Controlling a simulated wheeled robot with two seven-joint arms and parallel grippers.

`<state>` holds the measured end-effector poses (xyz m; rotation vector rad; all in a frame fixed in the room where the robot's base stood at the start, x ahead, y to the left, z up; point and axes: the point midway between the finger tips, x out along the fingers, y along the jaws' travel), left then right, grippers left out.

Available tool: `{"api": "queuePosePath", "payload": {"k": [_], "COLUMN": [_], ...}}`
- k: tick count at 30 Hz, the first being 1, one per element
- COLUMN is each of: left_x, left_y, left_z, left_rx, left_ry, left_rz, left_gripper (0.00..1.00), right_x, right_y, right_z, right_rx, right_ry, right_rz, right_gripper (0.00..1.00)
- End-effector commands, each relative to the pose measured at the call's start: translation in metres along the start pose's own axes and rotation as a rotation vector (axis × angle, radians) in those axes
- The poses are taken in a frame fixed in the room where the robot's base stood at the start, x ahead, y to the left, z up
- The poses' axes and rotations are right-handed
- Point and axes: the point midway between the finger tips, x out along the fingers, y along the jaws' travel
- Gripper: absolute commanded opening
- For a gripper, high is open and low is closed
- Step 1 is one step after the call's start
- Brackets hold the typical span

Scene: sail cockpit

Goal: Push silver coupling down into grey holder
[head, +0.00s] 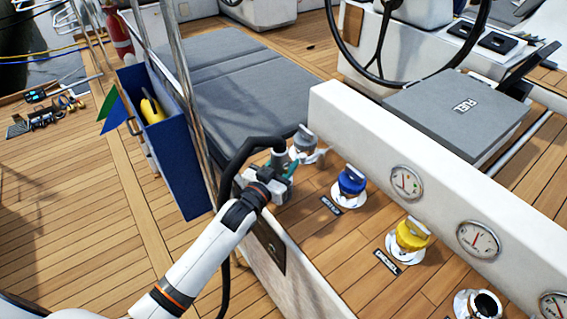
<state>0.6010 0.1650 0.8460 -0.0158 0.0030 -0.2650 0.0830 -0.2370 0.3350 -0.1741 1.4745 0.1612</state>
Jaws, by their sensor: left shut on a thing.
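My left gripper (287,172), with teal fingertips, is shut on the silver coupling (279,157) at the end of a thick black hose. The coupling is partly hidden by the gripper. A grey-capped fitting (305,138) on a white base stands on the deck just behind and to the right of it. I cannot tell a separate grey holder apart, nor whether the coupling touches one; the gripper hides the area under it. My right gripper is not in view.
A blue-capped fitting (351,181), a yellow-capped fitting (411,235) and a dark open fitting (480,305) line the deck. A white gauge panel (370,150) stands beside them. A blue bin (170,160) and metal rails stand left of the arm.

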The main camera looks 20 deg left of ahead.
Motion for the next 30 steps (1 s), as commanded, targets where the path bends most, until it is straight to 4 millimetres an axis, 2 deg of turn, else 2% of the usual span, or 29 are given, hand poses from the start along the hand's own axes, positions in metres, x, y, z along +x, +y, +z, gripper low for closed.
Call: {"api": "queuePosePath", "payload": {"k": [30], "left_x": [-0.0001], "left_y": [0.0001], "left_z": [0.0021], "left_rx": [-0.001], "left_ry": [-0.003], "left_rz": [0.0], "left_gripper": [0.0], "right_x": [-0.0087], "right_y": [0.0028], "right_z": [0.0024], "right_rx": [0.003], "right_ry": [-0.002], "right_rz": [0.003], "right_gripper": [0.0]}}
